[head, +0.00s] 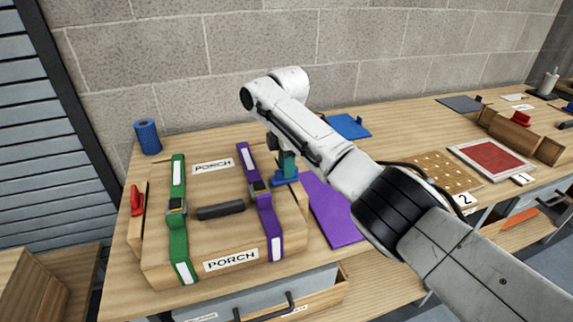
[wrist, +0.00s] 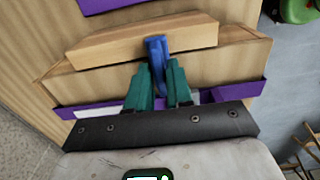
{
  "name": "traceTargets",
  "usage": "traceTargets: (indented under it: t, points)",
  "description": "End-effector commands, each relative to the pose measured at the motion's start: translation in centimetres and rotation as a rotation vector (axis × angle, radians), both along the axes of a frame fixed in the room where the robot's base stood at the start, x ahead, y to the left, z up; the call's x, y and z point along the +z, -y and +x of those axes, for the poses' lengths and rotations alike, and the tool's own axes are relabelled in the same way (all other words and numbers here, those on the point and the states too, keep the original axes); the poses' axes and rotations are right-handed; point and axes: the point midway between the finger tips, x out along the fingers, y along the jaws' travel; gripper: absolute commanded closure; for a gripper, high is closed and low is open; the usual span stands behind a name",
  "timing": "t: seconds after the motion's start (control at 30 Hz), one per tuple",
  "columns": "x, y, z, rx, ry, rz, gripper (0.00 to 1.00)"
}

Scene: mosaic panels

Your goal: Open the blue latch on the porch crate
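The porch crate (head: 160,240) is a wooden box on the bench at the left, with two PORCH labels and a dark handle on top. The blue latch (head: 285,182) is on its right side, beside the purple strap. In the wrist view the blue latch (wrist: 155,48) stands out from the crate's wooden side. My gripper (head: 289,160) comes down on it from above. Its teal fingers (wrist: 158,80) are close together, one on each side of the latch, and look shut on it.
A green strap (head: 178,210) and a purple strap (head: 265,205) cross the crate. A red latch (head: 137,200) is on its left side. A blue roll (head: 147,137) stands behind. A purple panel (head: 330,210) lies right of the crate, under my arm.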

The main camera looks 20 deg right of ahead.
Motion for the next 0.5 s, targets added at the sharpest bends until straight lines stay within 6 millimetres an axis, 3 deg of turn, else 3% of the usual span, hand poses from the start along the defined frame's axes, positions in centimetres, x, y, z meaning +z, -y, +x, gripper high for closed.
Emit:
traceTargets:
  t: [0.2,0.5]
  points:
    - [0.03,0.00,0.00,0.000,0.000,0.000,1.00]
    - [0.05,-0.01,0.01,-0.003,0.000,0.000,1.00]
